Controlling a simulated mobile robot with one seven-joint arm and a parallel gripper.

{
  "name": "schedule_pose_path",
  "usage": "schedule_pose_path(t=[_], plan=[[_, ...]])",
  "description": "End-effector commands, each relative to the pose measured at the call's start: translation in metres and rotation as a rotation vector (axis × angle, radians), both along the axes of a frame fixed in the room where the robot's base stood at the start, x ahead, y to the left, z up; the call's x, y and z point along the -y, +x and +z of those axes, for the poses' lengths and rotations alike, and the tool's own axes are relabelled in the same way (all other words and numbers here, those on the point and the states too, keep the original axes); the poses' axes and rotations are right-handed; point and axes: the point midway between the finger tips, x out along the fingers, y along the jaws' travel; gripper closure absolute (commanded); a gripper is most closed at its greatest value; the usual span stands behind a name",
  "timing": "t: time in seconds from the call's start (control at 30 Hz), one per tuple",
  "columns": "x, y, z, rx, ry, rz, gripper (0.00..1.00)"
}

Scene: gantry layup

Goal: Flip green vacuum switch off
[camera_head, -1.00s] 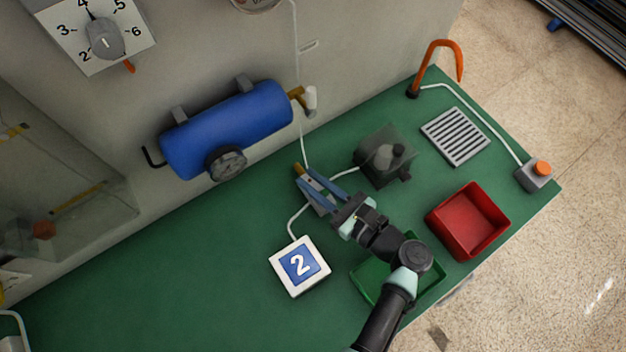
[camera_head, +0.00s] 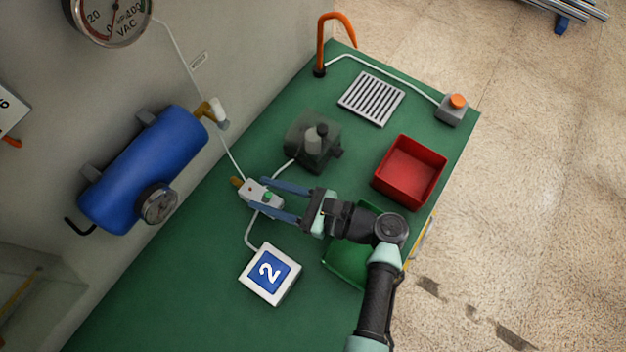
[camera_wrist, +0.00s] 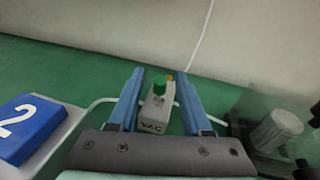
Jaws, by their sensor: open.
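I cannot tell whether the fingers touch the box sides.
A white pad marked 2 (camera_head: 248,272) lies close by. A pump-like unit (camera_head: 303,150) stands behind the gripper. A red bin (camera_head: 377,178), a green tray (camera_head: 336,268) and a blue tank (camera_head: 130,170) on the wall are around. White tubing runs to the switch. The bench's left front is clear.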

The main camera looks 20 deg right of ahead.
Motion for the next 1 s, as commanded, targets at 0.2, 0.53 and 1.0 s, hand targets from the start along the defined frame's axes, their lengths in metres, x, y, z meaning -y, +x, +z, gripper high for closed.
schedule_pose_path(t=[0.2, 0.53, 1.0], plan=[[0.038, -0.033, 0.005, -0.001, -0.002, -0.004, 0.51], [0.070, -0.062, 0.011, -0.001, 0.001, 0.000, 0.51], [0.072, -0.064, 0.012, -0.002, 0.000, 0.001, 0.51]])
